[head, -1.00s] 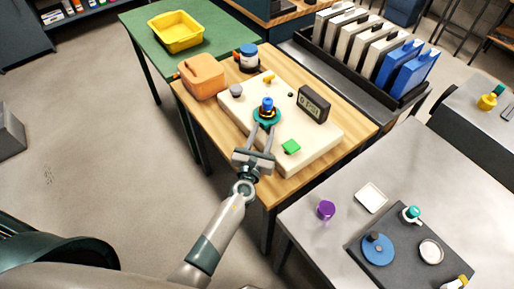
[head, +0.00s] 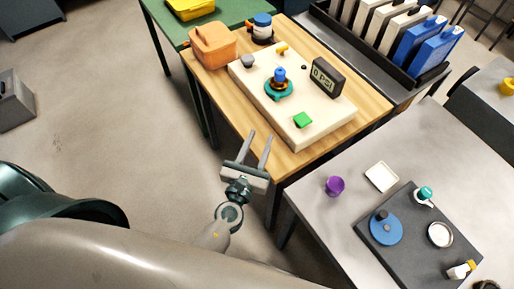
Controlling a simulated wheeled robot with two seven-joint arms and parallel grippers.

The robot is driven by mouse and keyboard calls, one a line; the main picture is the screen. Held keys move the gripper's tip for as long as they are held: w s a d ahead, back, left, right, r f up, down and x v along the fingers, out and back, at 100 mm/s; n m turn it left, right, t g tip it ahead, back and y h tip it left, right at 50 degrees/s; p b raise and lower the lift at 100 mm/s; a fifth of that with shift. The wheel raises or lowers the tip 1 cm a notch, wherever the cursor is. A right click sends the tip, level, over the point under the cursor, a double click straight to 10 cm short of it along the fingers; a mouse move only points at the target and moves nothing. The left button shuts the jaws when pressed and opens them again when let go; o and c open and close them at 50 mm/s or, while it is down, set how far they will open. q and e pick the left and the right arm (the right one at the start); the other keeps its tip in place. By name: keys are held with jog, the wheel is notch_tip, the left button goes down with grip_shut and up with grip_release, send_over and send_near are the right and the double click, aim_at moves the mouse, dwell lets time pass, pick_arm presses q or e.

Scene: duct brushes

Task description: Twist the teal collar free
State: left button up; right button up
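The teal collar (head: 279,94) sits around the base of a blue-topped fitting (head: 280,75) on the cream board (head: 290,114), which lies on the wooden table (head: 360,107). A dark ring shows between the collar and the blue top. My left gripper (head: 254,137) is open and empty, its two fingers apart, just off the wooden table's front left edge and apart from the collar. My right gripper is not in view.
A grey table (head: 330,218) at right holds a purple cup (head: 334,186) and a dark tray (head: 405,258).

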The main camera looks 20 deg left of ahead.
pick_arm(q)
jog(key=shift+s, duration=1)
